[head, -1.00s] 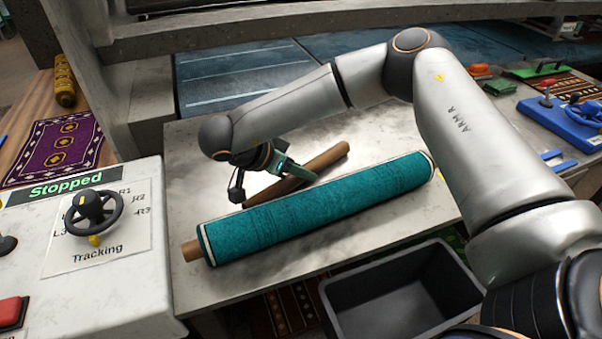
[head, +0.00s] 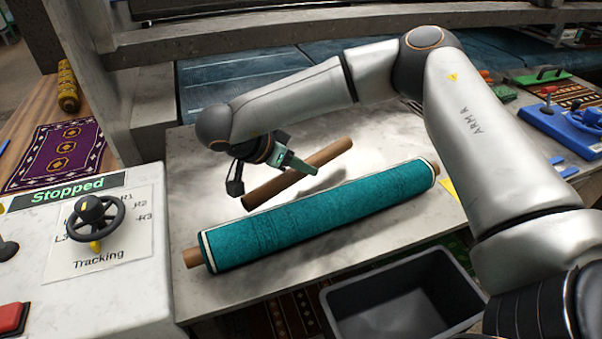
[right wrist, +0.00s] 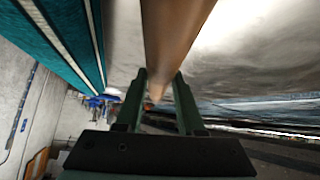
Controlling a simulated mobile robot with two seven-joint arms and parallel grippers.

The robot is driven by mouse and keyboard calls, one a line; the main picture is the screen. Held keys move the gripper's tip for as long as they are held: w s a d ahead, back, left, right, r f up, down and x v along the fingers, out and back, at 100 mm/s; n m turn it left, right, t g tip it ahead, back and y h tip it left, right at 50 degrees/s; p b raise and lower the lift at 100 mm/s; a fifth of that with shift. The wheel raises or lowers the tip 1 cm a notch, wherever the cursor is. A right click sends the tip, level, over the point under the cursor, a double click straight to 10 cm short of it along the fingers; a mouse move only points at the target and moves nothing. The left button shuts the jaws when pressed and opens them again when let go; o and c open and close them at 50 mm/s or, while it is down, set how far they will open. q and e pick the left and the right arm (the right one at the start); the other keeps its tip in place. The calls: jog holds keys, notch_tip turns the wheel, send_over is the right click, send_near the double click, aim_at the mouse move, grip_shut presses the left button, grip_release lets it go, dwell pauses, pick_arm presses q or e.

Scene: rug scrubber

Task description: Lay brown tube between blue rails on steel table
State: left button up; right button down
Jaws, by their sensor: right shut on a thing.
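The brown tube (head: 322,156) is a plain bare cylinder, held over the pale table (head: 200,155) behind a teal rolled rug. My right gripper (head: 302,166) is shut on it near its middle, and a shadow on the table shows apart from the tube. In the right wrist view the tube (right wrist: 172,35) runs between the green fingers. Two small blue pieces (head: 563,165) lie at the table's right side; I cannot tell whether they are the rails. My arm hides part of the table. My left gripper is out of view.
The teal rolled rug (head: 320,213) lies across the front of the table, its brown core showing at both ends. A dark bin (head: 400,300) stands below the front edge. A control panel (head: 90,260) is at left and a blue control box (head: 560,130) at right.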

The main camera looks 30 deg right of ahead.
jog(key=s+a+r+p, duration=0.1)
jog(key=s+a+r, duration=0.5)
jog(key=s+r, duration=0.3)
jog(key=s, duration=0.3)
jog(key=shift+s+r, duration=0.4)
